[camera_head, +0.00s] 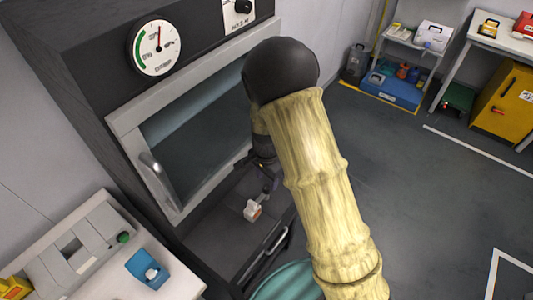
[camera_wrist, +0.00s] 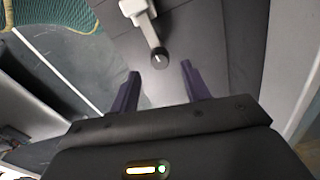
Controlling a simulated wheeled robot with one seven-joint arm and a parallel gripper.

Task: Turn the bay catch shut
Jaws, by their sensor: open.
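The bay catch (camera_wrist: 146,30) shows in the wrist view as a pale lever with a white block at its far end. Its other end meets a round dark pivot with a white mark (camera_wrist: 160,58). What seems to be its white end (camera_head: 252,210) shows in the head view on the dark lower front of the cabinet. My gripper (camera_wrist: 160,82) is open and empty, its two dark fingers pointing at the pivot end and apart from each other. In the head view my gripper (camera_head: 268,184) is small and partly hidden by my arm, just above the white end.
The cabinet's framed glass door (camera_head: 120,122) with a metal handle (camera_head: 158,182) is left of my arm. A round gauge (camera_head: 157,47) sits above it. A bench with a blue holder (camera_head: 148,269) stands at lower left. Open grey floor (camera_head: 430,190) lies to the right.

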